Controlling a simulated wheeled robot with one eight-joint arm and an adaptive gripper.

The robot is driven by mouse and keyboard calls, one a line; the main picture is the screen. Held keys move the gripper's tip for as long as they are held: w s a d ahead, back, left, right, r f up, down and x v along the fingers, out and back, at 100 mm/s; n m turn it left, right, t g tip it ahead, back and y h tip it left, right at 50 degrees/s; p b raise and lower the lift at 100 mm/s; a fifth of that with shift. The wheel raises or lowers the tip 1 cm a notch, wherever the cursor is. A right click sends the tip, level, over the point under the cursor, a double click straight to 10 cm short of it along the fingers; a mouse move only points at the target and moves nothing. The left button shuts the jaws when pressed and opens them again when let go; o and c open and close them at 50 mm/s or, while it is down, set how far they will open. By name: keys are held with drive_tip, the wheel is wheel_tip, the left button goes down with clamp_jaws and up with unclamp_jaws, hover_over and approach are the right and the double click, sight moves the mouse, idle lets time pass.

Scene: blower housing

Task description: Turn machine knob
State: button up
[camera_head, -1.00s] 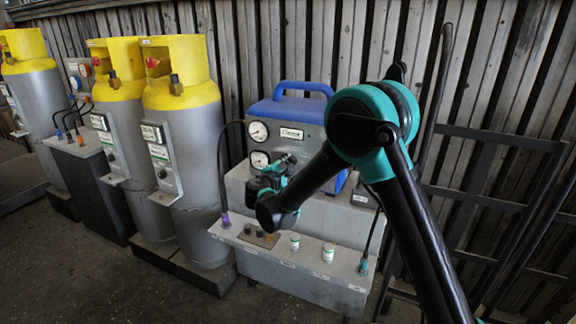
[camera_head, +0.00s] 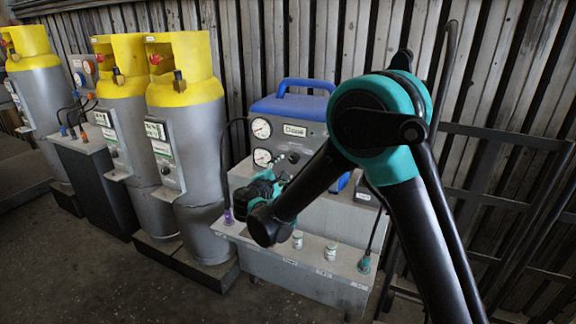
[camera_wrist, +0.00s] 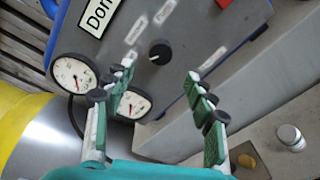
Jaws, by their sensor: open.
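The machine is a grey box with a blue top (camera_head: 290,107) and a grey front panel. Its black knob (camera_head: 293,158) shows just right of the lower gauge. In the wrist view the knob (camera_wrist: 160,52) has a light pointer mark and lies beyond the fingertips, between them in the picture. My gripper (camera_wrist: 161,70) is open and empty, with green-padded fingers spread apart. In the head view my gripper (camera_head: 278,178) is in front of the panel, just below and left of the knob, partly hidden by my arm. No contact with the knob shows.
Two round gauges (camera_wrist: 75,77) sit left of the knob. A grey ledge with small white-topped caps (camera_head: 330,254) stands below the panel. Yellow-topped gas cylinders (camera_head: 186,90) stand at left. A dark metal rack (camera_head: 490,200) is at right.

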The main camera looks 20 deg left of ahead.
drive_tip(key=shift+s+r, duration=0.2)
drive_tip(key=shift+s, duration=1.9)
drive_tip(key=w+d+f+m+g+h, duration=0.2)
drive_tip(key=d+m+g, duration=0.25)
drive_tip(key=d, duration=1.25)
drive_tip(key=w+d+f+m+g+h, duration=0.25)
drive_tip(key=d+m, duration=0.35)
drive_tip(key=d, duration=1.1)
drive_tip(key=s+d+f+m+g+y, duration=0.1)
drive_tip(key=s+d+f+m+g, duration=0.2)
drive_tip(key=d, duration=0.4)
drive_tip(key=s+d+f+m+g+y, duration=0.1)
drive_tip(key=s+d+m, duration=0.2)
drive_tip(key=s+d, duration=0.25)
drive_tip(key=s+d+f+m+y, duration=0.1)
drive_tip(key=s+d+f+m, duration=0.1)
drive_tip(key=s, duration=0.4)
drive_tip(key=s+d+f+m+g+y, duration=0.1)
drive_tip(key=s+d+f+m, duration=0.2)
drive_tip(key=s, duration=0.3)
drive_tip(key=shift+d+m+g+y, duration=0.2)
drive_tip(key=shift+m+g+y, duration=0.15)
drive_tip(key=shift+m, duration=0.5)
drive_tip(key=shift+s, duration=0.1)
